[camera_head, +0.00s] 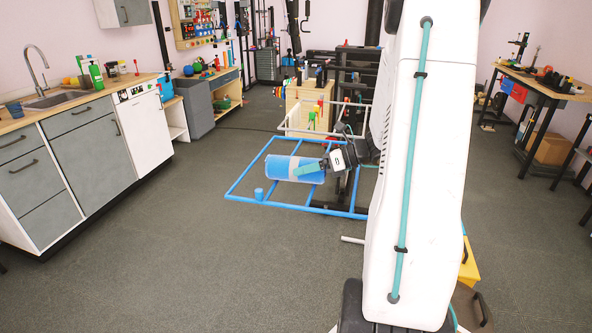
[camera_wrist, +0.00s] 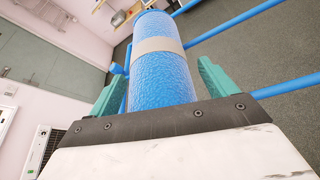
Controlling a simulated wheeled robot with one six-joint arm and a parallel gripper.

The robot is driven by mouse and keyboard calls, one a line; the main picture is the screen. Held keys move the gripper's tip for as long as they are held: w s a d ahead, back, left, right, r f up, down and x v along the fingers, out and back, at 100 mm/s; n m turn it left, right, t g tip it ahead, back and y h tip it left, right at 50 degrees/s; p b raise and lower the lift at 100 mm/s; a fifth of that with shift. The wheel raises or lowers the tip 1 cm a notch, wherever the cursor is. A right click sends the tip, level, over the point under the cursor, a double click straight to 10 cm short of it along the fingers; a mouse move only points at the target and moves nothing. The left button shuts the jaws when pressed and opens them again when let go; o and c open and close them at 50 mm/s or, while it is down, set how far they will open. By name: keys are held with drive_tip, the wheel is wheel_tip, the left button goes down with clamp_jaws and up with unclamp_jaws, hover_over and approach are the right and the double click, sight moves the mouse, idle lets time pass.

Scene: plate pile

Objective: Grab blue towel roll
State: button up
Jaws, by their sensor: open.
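The blue towel roll (camera_head: 292,168) lies on its side over a blue tube frame (camera_head: 252,161) in the middle of the head view. In the wrist view the roll (camera_wrist: 160,75) has a grey-beige band around it and runs away from me between the teal fingers. In the wrist view my gripper (camera_wrist: 160,85) is open, one finger on each side of the roll. I cannot tell whether the fingers touch it.
A counter with a sink (camera_head: 55,99) stands on the left. A pale tube frame (camera_head: 322,120) and a wooden cabinet (camera_head: 308,104) stand behind the blue frame. A workbench (camera_head: 545,85) is at the right. The floor in front of the blue frame is clear.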

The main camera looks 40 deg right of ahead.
drive_tip(key=c, duration=1.2)
drive_tip(key=shift+o, duration=0.2)
drive_tip(key=shift+r, duration=0.15)
